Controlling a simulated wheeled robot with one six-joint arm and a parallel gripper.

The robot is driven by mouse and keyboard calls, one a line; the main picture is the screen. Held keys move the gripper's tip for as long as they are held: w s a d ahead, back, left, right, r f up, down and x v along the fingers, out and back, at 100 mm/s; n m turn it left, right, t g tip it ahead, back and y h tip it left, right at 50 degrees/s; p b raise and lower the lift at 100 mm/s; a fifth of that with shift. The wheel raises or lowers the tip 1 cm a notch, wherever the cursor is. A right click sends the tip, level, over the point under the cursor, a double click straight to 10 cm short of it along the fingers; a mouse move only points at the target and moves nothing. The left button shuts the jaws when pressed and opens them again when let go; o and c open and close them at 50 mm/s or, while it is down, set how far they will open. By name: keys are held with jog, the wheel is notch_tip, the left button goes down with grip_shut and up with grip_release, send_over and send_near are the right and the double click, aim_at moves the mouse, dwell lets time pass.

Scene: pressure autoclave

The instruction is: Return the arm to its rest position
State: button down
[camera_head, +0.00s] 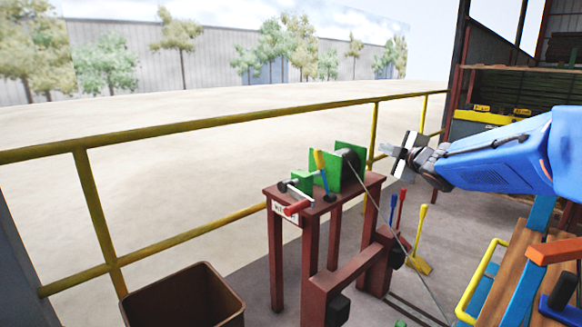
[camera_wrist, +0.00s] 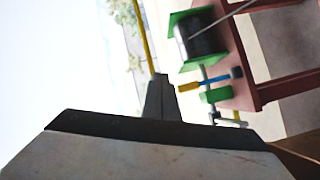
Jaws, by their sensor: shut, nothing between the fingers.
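My blue arm (camera_head: 500,157) reaches in from the right in the head view. My gripper (camera_head: 388,149) is at its left end, out in the air to the right of the green winch (camera_head: 337,168). Its fingers are together and hold nothing. In the wrist view my gripper (camera_wrist: 161,85) shows as a dark closed shape at the lower middle. The winch also shows in the wrist view (camera_wrist: 187,61), up and to the right of the fingertips. I see no contact between the gripper and the winch.
A yellow railing (camera_head: 200,132) runs behind. A brown bin (camera_head: 180,297) is at the lower left. A wooden bench (camera_head: 497,290) is at the lower right. A cable (camera_head: 378,206) slopes down from the winch.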

jog(key=s+d+f+m+g+h, duration=0.1)
jog(key=s+f+m+g+h, duration=0.25)
jog(key=s, duration=0.75)
jog(key=s+d+f+m+g, duration=0.1)
jog(key=s+f+m+g, duration=0.1)
jog(key=s+f+m, duration=0.6)
jog(key=s+d+f+m+g+h, duration=0.15)
jog(key=s+f, duration=0.25)
jog(key=s, duration=0.9)
jog(key=s+a+f+m+g+y, duration=0.1)
jog(key=s+a+f+g, duration=0.1)
jog(key=s, duration=0.5)
jog(key=s+a+f+m+g, duration=0.2)
jog(key=s+a+f, duration=0.1)
jog(key=s+f, duration=0.2)
jog(key=shift+s+y, duration=0.4)
jog(key=shift+s, duration=0.65)
